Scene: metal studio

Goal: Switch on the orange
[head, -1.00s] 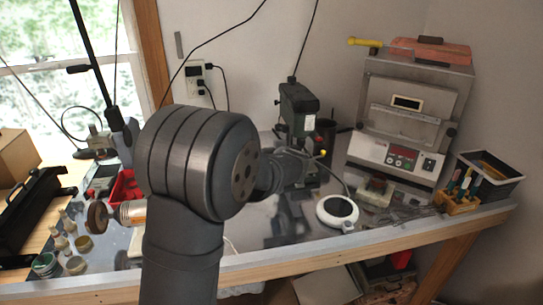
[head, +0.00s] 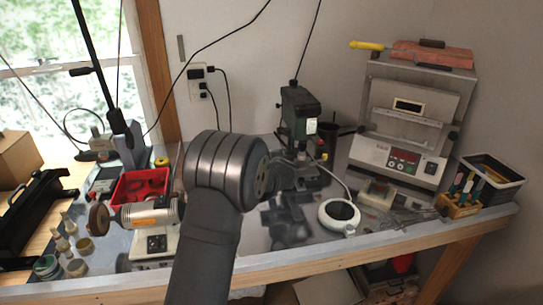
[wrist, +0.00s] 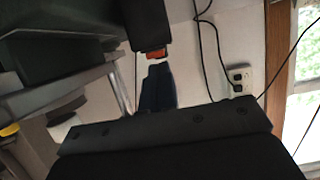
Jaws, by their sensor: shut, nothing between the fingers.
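In the wrist view my gripper (wrist: 158,75) is shut and empty; its dark blue-grey fingers stick out past the black gripper body. A small orange part (wrist: 155,55) on the end of a dark body (wrist: 149,22) lies just beyond the fingertips. I cannot tell whether they touch. In the head view my arm reaches right towards the green bench drill (head: 299,108), and my fingers cannot be made out there. A polishing motor (head: 140,215) with an orange band stands at left, with a dark switch plate (head: 156,243) on its base. I cannot tell which orange thing is meant.
A red tray (head: 125,190) sits behind the polishing motor. A round white device (head: 339,214), a grey oven-like unit (head: 410,120) and a tool holder (head: 458,206) stand to the right. Cables hang by the wall outlet (head: 197,80). Small bottles crowd the bench's left front.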

